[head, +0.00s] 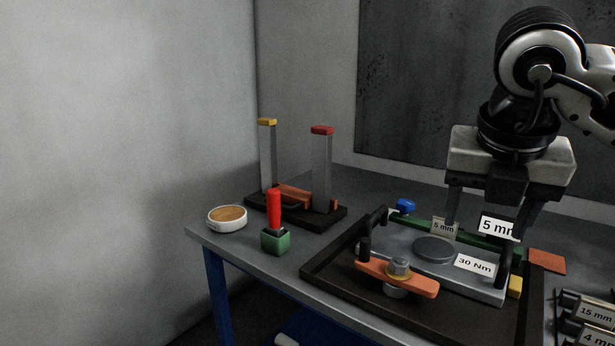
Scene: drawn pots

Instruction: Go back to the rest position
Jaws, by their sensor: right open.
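My right gripper (487,226) hangs fingers-down at the right of the head view, open, with its fingers apart above the back part of a dark tray (325,272). A white "5 mm" label (496,228) shows between the fingers, and I cannot tell whether a finger touches anything there. In the tray is a grey plate (400,243) with a round disc (434,249), a "30 Nm" label (475,265) and black handles. An orange bar (420,285) with a bolt lies at its front. My left gripper is not in view.
On the table (215,238) stand a white round dish (227,218), a red-handled tool (274,210) in a green block (275,241), and a dark stand (320,222) with two tall posts. A blue piece (405,206) lies behind the tray. Labelled items (590,311) sit at right.

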